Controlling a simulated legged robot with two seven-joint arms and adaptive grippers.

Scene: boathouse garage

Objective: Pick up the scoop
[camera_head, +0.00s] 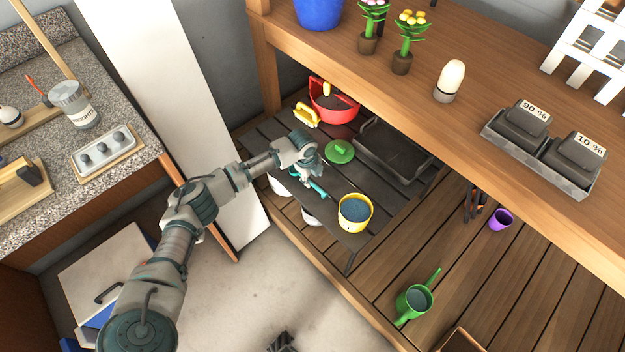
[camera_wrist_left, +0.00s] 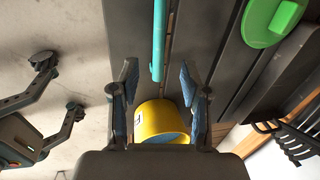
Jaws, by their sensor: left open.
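A teal tool, which looks like the scoop (camera_head: 313,187), lies on the dark slatted table (camera_head: 375,232), partly hidden by my left gripper (camera_head: 312,172) in the head view. In the left wrist view the scoop's straight teal bar (camera_wrist_left: 158,40) lines up between the two fingertips of my left gripper (camera_wrist_left: 158,75), past their ends. That gripper is open and empty; I cannot tell its exact height above the tool. A second gripper, apparently my right one (camera_wrist_left: 58,86), shows at the left of the wrist view over the floor, with its fingers apart and nothing between them.
A yellow bucket (camera_head: 346,224) stands beside the scoop, close to the left gripper. A wooden shelf (camera_head: 440,125) overhangs the table's back.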

